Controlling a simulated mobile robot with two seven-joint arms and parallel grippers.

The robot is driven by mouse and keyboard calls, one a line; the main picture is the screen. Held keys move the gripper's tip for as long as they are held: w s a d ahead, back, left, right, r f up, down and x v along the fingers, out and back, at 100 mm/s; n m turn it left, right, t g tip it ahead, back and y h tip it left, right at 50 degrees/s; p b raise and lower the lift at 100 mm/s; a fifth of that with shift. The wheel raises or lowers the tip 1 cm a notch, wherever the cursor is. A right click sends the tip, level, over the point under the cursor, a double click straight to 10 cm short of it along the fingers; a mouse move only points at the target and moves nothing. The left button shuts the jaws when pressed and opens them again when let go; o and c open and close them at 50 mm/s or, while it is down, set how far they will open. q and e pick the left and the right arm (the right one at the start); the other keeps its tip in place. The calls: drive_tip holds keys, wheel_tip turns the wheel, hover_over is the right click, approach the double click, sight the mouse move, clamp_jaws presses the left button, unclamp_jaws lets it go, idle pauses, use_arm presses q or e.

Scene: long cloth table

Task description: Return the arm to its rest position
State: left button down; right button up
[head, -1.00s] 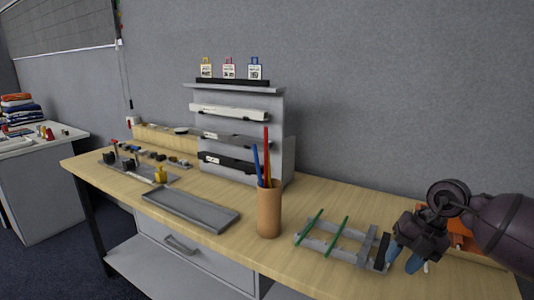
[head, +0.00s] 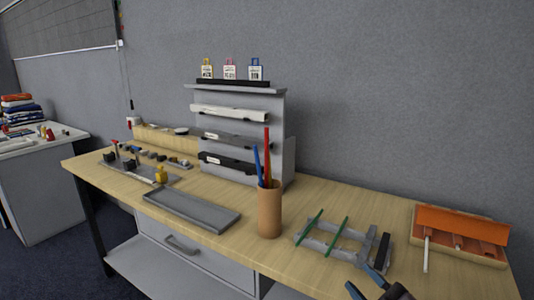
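My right gripper (head: 362,280) shows only in part at the bottom edge of the head view. Its two fingers stand apart with nothing between them, so it is open and empty. It appears in front of the near side of a grey rack (head: 368,246) with two green rods across it; I cannot tell how high above the table it is. The rest of my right arm is out of the picture. My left gripper is not in view.
An orange-lined tray (head: 460,222) with chalk-like sticks lies at the right of the wooden table (head: 335,195). A tan cup (head: 269,212) holds red and blue sticks. An empty grey tray (head: 190,210) and a grey shelf stand (head: 289,160) are further left.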

drive_tip(key=s+d+f+m+g+h, duration=0.5)
drive_tip(key=s+d+f+m+h, duration=0.55)
drive_tip(key=f+m+h, duration=0.25)
drive_tip(key=s+a+f+m+g+y, duration=0.1)
drive_tip(key=s+f+g, duration=0.3)
drive_tip(key=s, duration=0.6)
drive_tip(key=s+f+m+g+y, duration=0.1)
drive_tip(key=s+f+g, duration=0.2)
drive_tip(key=s+g, duration=0.55)
drive_tip(key=w+f+t, duration=0.7)
drive_tip(key=t, duration=0.3)
drive_tip(key=shift+w+a+n+t+y, duration=0.25)
drive_tip(key=shift+a+n+t+y, duration=0.05)
drive_tip(key=shift+n+t+y, duration=0.1)
drive_tip(key=shift+c, duration=0.5)
